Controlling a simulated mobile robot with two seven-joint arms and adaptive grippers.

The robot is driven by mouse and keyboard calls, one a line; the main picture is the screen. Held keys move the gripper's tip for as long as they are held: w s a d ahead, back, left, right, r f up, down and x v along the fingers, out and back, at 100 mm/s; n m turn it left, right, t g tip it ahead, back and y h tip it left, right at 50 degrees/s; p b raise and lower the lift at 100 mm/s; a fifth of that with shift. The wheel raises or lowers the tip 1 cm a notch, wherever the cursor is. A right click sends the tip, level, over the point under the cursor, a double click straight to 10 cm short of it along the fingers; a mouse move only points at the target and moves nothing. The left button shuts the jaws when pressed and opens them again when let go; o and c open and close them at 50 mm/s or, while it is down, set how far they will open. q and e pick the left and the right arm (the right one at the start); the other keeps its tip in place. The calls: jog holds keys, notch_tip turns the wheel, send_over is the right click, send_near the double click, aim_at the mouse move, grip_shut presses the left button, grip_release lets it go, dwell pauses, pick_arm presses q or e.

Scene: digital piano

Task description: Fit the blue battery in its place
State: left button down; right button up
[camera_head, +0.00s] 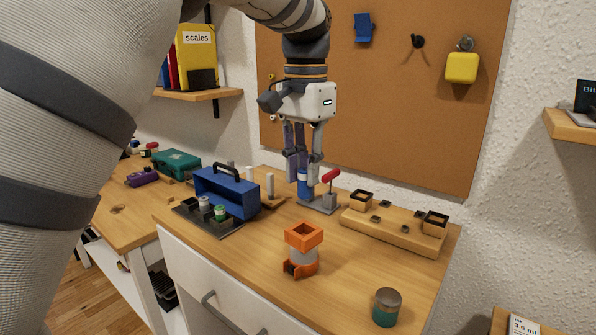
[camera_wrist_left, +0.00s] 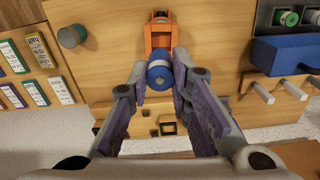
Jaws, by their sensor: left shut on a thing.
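My left gripper (camera_head: 299,165) points down above the workbench, shut on the blue battery (camera_head: 304,186), which hangs upright between its fingers. A dark tray (camera_head: 226,232) at the left holds a white-topped cell (camera_head: 204,203) and a green cell (camera_head: 220,213). My right gripper is not in view.
A blue toolbox (camera_head: 228,192) stands behind the tray. An orange holder (camera_head: 301,255) stands at the front middle, and a teal-and-grey jar (camera_head: 386,307) at the front right. A wooden block with black-rimmed sockets (camera_head: 395,229) lies at the right. Bare bench lies between holder and jar.

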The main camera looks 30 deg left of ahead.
aim_at(304, 189)
pick_arm(q)
jog(key=shift+w+a, duration=0.1)
jog(key=shift+a, duration=0.05)
jog(key=shift+f, duration=2.85)
jog(key=shift+f, duration=1.8)
jog(key=c, duration=1.4)
grip_release()
jog(key=shift+r, duration=0.1)
jog(key=shift+r, duration=2.4)
